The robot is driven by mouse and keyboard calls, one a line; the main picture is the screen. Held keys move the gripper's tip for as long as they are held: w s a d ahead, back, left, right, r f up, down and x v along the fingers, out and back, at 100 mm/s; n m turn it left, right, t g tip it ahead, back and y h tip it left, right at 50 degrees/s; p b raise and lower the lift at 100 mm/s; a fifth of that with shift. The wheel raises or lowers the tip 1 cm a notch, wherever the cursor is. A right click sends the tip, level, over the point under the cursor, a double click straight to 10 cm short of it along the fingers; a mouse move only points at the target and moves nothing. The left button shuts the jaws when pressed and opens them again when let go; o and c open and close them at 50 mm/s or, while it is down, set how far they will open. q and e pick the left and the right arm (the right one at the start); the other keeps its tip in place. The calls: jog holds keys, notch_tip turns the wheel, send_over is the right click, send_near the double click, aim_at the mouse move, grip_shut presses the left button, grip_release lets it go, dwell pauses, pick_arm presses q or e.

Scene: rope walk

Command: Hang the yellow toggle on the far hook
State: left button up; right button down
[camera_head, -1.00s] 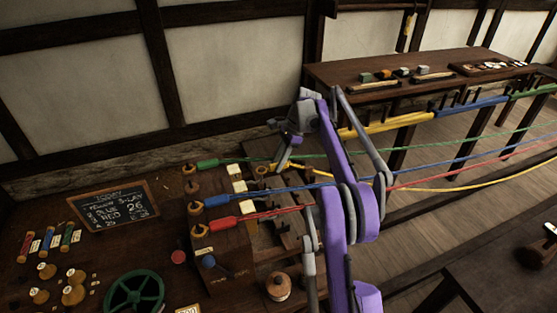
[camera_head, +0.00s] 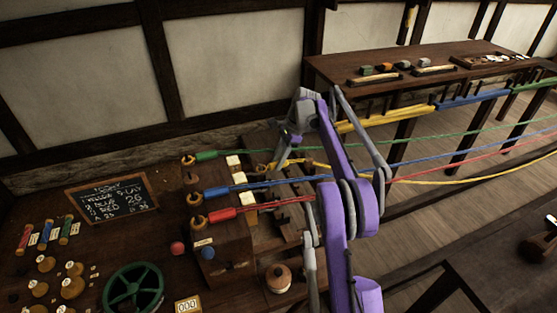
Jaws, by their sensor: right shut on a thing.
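My right gripper (camera_head: 281,157) reaches down at the end of my purple arm, beyond the wooden block. It is shut on the yellow toggle (camera_head: 273,166), which is small and partly hidden here. The yellow rope (camera_head: 318,164) runs from it to the right, behind my arm. A round wooden piece (camera_head: 261,171) sits close to its left; I cannot tell whether they touch. The green toggle (camera_head: 206,155), blue toggle (camera_head: 216,192) and red toggle (camera_head: 222,215) sit at round wooden hooks on the left. Which hook is the far one is unclear. My left gripper is not in view.
The green, blue and red ropes stretch rightward past my arm. A green handwheel (camera_head: 134,288), a chalkboard (camera_head: 111,199) and several spools stand on the bench at left. A wooden bobbin (camera_head: 278,278) stands near my arm. A long table (camera_head: 400,68) lies behind.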

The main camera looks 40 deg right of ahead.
dwell(0.3)
jog(key=c, duration=0.5)
grip_release()
jog(key=shift+c, duration=0.2)
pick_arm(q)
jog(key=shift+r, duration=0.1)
pick_arm(e)
jog(key=shift+r, duration=0.1)
jog(key=shift+r+p, duration=1.9)
jog(key=shift+r, duration=2.05)
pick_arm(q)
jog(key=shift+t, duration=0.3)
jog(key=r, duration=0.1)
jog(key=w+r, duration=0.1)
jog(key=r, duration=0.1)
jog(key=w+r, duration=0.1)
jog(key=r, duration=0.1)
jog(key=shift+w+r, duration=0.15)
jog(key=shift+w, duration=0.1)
pick_arm(e)
jog(key=shift+f, duration=0.1)
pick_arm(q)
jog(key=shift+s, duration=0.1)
